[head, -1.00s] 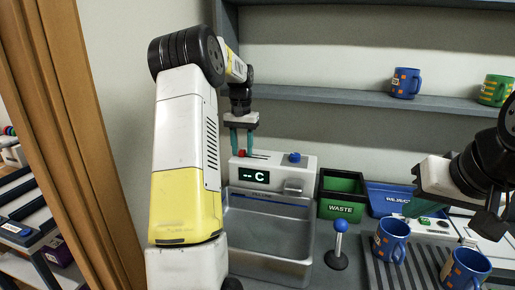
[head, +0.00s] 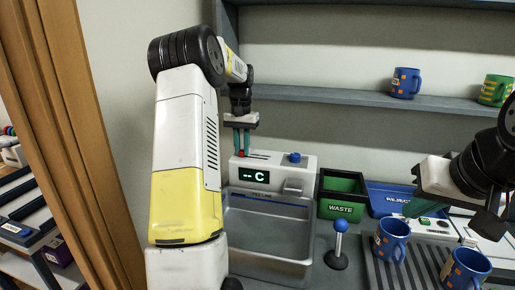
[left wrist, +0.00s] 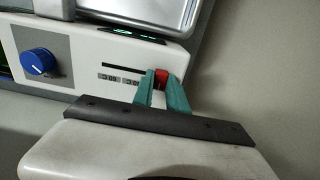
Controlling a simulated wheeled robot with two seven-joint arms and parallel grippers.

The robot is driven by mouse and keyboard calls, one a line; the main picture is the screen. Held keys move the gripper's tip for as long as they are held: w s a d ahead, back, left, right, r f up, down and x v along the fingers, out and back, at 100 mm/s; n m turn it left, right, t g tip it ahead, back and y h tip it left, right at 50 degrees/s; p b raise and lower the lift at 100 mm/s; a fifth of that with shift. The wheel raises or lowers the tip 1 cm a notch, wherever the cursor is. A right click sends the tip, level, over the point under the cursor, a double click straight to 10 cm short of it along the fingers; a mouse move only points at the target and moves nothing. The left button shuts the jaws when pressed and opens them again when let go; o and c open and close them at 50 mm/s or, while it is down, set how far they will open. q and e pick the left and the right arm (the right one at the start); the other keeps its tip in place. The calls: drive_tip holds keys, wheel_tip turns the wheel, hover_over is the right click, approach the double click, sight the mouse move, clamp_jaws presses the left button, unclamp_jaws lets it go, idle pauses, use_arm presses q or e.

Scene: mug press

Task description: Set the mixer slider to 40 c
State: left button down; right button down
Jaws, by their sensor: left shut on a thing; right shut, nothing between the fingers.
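The mixer unit (head: 290,176) is a white box behind the sink. Its display (head: 254,175) reads "-- C". My left gripper (head: 241,150) points down from above at the left end of the slider slot. It is shut on the red slider knob (left wrist: 161,78), which shows between its green fingers in the left wrist view. The slot (left wrist: 122,68) runs away from the knob, with small temperature labels (left wrist: 120,79) beside it, too small to read surely.
A blue knob (head: 294,157) sits on top of the mixer unit. The steel sink (head: 268,238) is in front. A green waste bin (head: 342,209), a blue reject bin (head: 385,196), a blue-topped lever (head: 340,227) and blue mugs (head: 391,238) stand to the right.

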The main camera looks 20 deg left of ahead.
sight(253, 157)
use_arm(q)
drive_tip(key=shift+d, duration=0.1)
idle(0.7)
drive_tip(key=d, duration=0.4)
drive_tip(key=shift+w, duration=0.15)
drive_tip(key=c, duration=1.3)
unclamp_jaws()
drive_tip(key=shift+a, duration=0.1)
drive_tip(key=shift+r, duration=0.1)
wheel_tip(253, 157, up, 8)
drive_tip(key=shift+f, duration=0.15)
